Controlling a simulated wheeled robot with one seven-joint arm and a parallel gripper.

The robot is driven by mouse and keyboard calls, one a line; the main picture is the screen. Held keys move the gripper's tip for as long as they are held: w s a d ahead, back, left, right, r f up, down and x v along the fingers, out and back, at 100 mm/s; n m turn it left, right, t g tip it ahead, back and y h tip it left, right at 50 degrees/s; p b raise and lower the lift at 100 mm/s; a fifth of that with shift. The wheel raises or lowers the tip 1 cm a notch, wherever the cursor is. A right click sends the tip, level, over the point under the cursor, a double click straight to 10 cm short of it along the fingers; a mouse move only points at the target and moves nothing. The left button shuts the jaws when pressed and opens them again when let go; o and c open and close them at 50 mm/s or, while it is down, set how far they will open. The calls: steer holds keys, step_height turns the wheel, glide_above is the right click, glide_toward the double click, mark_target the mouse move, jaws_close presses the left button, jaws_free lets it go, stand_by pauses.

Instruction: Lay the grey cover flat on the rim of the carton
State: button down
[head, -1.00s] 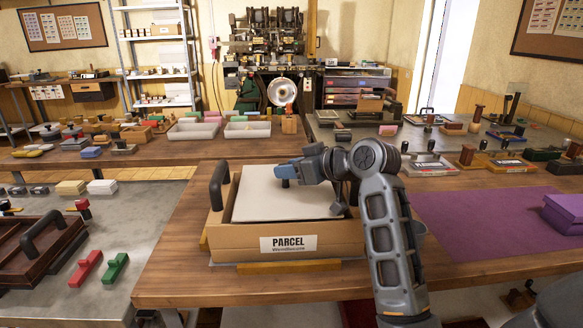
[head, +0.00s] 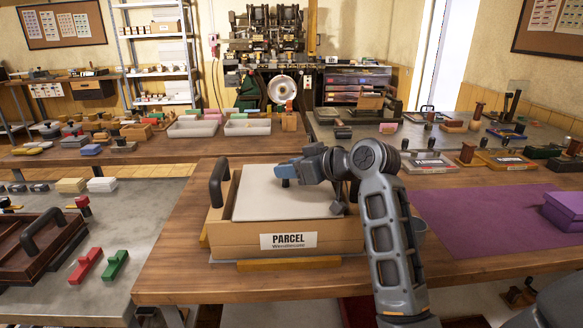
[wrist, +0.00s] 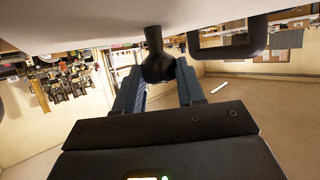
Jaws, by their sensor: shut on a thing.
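The grey cover (head: 265,205) is a pale flat plate over the top of the cardboard carton (head: 330,243), which has a PARCEL label on its front. The cover's front edge lies close to the carton's front rim; I cannot tell whether it rests on the rim all round. My gripper (head: 287,174) is over the cover, shut on its dark knob. In the wrist view my gripper (wrist: 158,78) has its two fingers on either side of the knob (wrist: 157,55), and the cover's pale face (wrist: 80,22) fills the top. My arm hides the carton's right side.
A black handle (head: 217,184) stands at the carton's left side, close to the cover. A wooden strip (head: 290,265) lies along the carton's front. A purple mat (head: 470,230) lies to the right. The wooden table (head: 175,255) is clear at the left front.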

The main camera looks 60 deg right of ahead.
steer(key=c, duration=0.6)
jaws_free()
steer(key=shift+b+v, duration=0.3)
steer(key=shift+v, duration=3.6)
